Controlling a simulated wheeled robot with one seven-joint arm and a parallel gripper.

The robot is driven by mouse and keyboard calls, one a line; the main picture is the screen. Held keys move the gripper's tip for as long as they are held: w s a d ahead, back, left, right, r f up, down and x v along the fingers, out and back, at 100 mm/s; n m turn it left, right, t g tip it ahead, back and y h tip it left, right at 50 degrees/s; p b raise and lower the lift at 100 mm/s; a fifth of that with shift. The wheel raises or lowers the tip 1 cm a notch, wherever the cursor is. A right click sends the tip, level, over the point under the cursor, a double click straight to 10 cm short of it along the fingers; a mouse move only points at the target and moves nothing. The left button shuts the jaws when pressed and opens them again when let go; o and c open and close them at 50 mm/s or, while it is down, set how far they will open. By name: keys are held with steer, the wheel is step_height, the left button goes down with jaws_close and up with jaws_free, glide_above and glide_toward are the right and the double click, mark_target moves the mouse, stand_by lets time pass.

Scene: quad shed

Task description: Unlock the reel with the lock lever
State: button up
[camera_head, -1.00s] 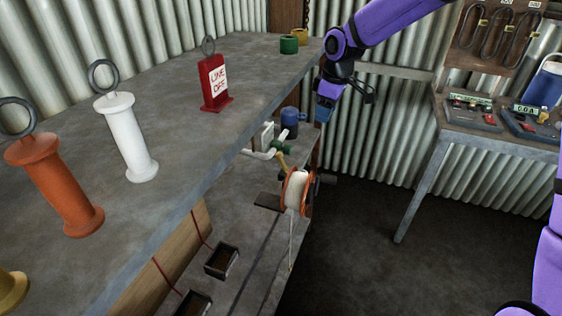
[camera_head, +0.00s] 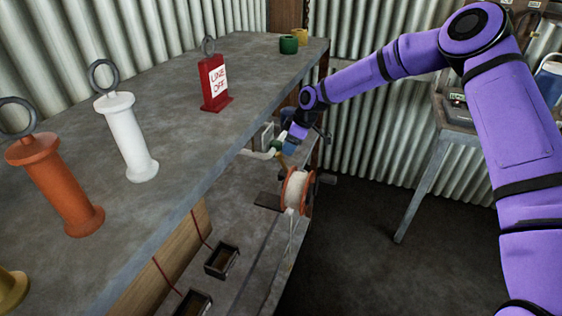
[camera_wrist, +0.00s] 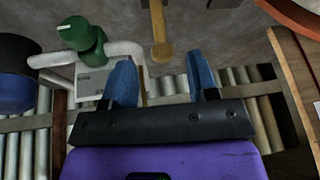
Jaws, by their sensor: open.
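The reel (camera_head: 296,190), a pale spool with orange flanges, hangs beside the lower bench in the head view. An orange rim (camera_wrist: 298,14) shows at the wrist view's top right. A brass-yellow bar with a rounded end (camera_wrist: 160,48), likely the lock lever, shows in the wrist view. My gripper (camera_wrist: 162,78) is open, with two blue fingers apart. The bar's rounded end appears between and just beyond the fingertips, with no clear contact. In the head view my gripper (camera_head: 292,143) is above and behind the reel, and hides much of that area.
A white pipe with a green knob (camera_wrist: 82,35) is close to my left finger in the wrist view. A dark-topped blue container (camera_wrist: 18,75) stands farther left. The upper bench (camera_head: 180,95) holds spools and a red "LINE OFF" sign (camera_head: 214,84).

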mark_target(281, 161)
steer(key=x, duration=0.7)
steer(key=shift+a+f, duration=0.1)
steer(key=shift+f, duration=0.15)
jaws_close()
